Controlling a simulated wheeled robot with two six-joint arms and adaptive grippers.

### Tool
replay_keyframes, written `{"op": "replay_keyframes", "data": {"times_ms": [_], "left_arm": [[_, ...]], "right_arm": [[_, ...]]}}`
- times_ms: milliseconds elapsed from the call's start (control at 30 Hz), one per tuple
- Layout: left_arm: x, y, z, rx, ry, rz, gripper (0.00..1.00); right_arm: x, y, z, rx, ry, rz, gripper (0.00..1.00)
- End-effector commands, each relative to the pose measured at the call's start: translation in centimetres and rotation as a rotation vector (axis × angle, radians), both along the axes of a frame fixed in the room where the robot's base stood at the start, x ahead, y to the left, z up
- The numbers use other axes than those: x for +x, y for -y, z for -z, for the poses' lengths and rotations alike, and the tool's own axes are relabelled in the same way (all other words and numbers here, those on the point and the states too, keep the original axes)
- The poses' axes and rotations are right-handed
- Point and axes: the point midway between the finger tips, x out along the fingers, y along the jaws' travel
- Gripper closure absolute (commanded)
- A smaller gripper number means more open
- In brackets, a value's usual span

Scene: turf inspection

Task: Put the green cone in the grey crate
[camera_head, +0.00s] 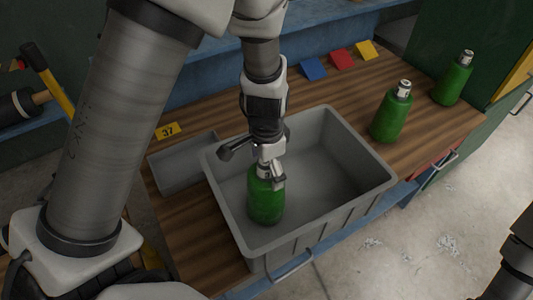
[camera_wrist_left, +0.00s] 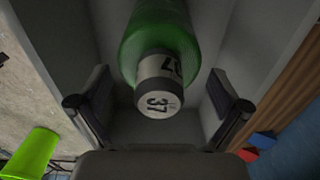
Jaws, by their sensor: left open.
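A green bottle-shaped piece (camera_head: 265,200) with a grey neck stands in the left part of the grey crate (camera_head: 345,122). I see no plain cone in the head view. My left gripper (camera_head: 270,176) is over this piece, open, with its fingers at the neck. In the left wrist view the neck, marked 37 (camera_wrist_left: 158,92), lies between the spread fingers (camera_wrist_left: 160,112), with gaps on both sides. The inside of the crate shows grey around it. My right gripper's fingers are not in view.
Two more green bottles, one nearer (camera_head: 390,114) and one farther (camera_head: 453,80), stand on the wooden bench right of the crate. A smaller grey tray (camera_head: 183,165) is at left by a yellow 37 tag (camera_head: 167,130). Blue, red and yellow cards lie behind.

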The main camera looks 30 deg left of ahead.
Motion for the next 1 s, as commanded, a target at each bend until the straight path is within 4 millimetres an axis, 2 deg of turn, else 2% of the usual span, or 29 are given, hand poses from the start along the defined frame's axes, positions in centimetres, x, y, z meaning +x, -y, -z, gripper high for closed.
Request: {"op": "replay_keyframes", "data": {"times_ms": [300,433,600,1000], "left_arm": [[0.2,0.0,-7.6,-0.001,0.008,0.0,0.0],[0.1,0.0,-10.1,-0.001,0.004,-0.001,0.0],[0.0,0.0,-11.3,0.001,0.001,0.0,0.0],[0.0,0.0,-11.3,0.0,0.0,0.0,0.0]], "right_arm": [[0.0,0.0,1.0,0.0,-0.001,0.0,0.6],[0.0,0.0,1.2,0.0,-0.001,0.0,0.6],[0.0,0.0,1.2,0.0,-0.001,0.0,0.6],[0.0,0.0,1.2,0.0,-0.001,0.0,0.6]]}}
